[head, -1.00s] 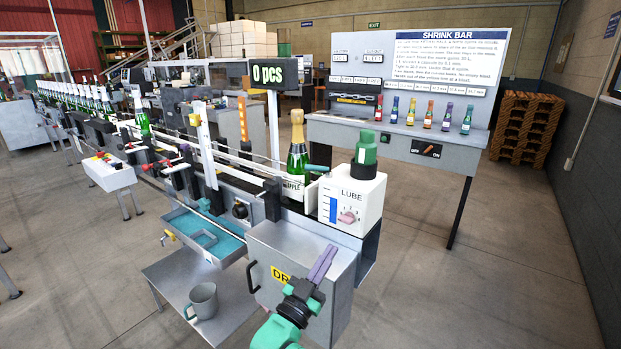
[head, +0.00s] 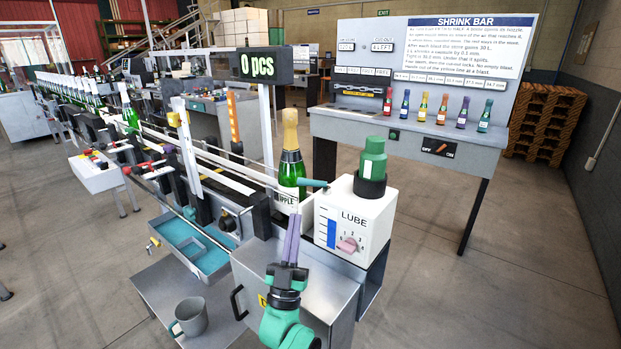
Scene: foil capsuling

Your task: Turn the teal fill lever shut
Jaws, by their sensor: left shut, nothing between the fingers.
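A short teal bar (head: 313,183), which looks like the fill lever, sticks out to the left from the top of the white LUBE box (head: 338,213). My right gripper is not in view.
The LUBE box carries a green bottle (head: 373,158) on top and a pink knob (head: 348,244) in front. A metal cabinet (head: 318,290) stands beneath. A grey mug (head: 191,316) is on the lower shelf. The "0 pcs" sign (head: 264,65) rises behind.

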